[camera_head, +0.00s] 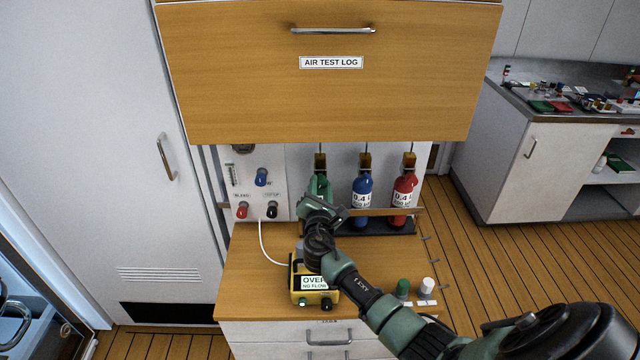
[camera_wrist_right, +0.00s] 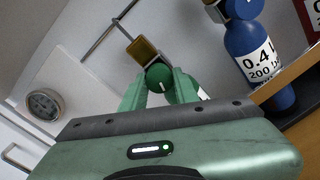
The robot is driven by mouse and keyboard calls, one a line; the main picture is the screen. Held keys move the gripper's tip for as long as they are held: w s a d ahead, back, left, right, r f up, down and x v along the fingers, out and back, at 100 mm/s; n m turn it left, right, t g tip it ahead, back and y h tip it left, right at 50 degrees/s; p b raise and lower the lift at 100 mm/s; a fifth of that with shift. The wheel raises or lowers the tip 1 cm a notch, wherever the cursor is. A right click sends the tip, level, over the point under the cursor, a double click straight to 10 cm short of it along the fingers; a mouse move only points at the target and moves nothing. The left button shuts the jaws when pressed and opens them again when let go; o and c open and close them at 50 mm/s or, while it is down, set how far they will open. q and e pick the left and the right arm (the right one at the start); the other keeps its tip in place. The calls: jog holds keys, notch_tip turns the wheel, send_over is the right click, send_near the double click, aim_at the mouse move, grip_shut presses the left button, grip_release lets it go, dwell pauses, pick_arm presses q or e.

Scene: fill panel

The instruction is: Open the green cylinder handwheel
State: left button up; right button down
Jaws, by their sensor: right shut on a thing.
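The green cylinder's handwheel (camera_wrist_right: 158,77) is a round green knob with a white mark, in front of a brass valve block (camera_wrist_right: 143,48). In the right wrist view my right gripper's (camera_wrist_right: 158,88) two green fingers stand on either side of the knob and are shut on it. In the head view my right gripper (camera_head: 319,184) reaches to the green cylinder's place, left of the blue cylinder (camera_head: 362,200). The green cylinder's body is mostly hidden by the gripper or hard to tell from it. My left gripper is not in view.
A red cylinder (camera_head: 403,198) stands right of the blue one. A wooden cabinet labelled AIR TEST LOG (camera_head: 330,100) overhangs the panel. A yellow meter (camera_head: 315,298) sits on the wooden counter (camera_head: 245,275) under my arm. Green (camera_head: 403,288) and white (camera_head: 427,286) capped items stand at right.

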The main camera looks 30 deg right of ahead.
jog(key=n+p, duration=0.1)
jog(key=n, duration=0.4)
jog(key=shift+w+d+r+p, duration=0.1)
jog(key=shift+d+r+p, duration=0.05)
jog(key=shift+r+p, duration=0.25)
dwell(0.3)
jog(key=c, duration=1.2)
grip_release()
jog(key=shift+o, duration=0.6)
jog(key=shift+f, duration=0.35)
jog(key=b+v, duration=0.1)
jog(key=v, duration=0.6)
jog(key=shift+s+a, duration=0.25)
jog(key=shift+s, duration=0.05)
